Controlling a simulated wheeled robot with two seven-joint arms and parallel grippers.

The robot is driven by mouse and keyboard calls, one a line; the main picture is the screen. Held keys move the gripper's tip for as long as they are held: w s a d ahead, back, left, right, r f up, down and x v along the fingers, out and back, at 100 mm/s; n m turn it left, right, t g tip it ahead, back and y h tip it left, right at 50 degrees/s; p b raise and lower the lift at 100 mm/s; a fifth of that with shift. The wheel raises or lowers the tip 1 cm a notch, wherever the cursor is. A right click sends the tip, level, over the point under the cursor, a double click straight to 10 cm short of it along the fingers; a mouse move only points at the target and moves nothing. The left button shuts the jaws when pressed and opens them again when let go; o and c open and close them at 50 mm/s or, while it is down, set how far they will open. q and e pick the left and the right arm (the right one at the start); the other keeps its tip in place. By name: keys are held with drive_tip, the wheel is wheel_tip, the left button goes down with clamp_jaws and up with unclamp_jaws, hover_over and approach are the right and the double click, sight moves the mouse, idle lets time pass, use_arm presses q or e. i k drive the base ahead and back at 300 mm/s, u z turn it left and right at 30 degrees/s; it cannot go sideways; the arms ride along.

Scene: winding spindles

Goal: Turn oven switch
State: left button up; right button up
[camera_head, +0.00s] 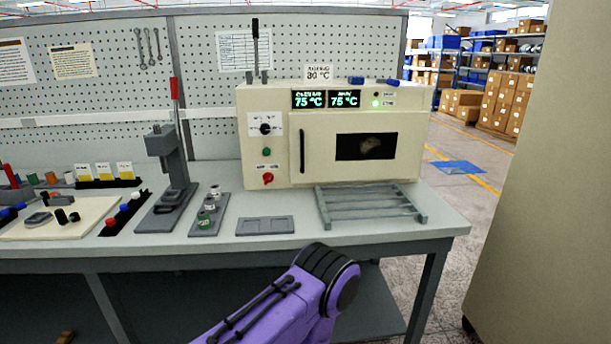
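The cream oven (330,125) stands on the workbench, right of centre. On its left front panel is a black rotary switch (265,129) on a white plate. Below it are a green button (266,152) and a red knob (268,178). The oven door (350,168) is closed, with a dark window and a black vertical handle (302,151). Two green displays (327,99) on top read 75 °C, and a green lamp (376,104) is lit. My purple arm link shows at the bottom, in front of the bench. Neither gripper is in view, and nothing touches the oven.
A slatted grey rack (370,205) lies before the oven door. A flat grey tray (265,225), a holder with small spools (209,211) and a red-handled press (173,160) stand to the left. A large beige panel (555,190) blocks the right side.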

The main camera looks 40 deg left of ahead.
sight(269, 177)
drive_tip(key=u, duration=0.4)
drive_tip(key=i, duration=0.9)
drive_tip(key=u, duration=0.6)
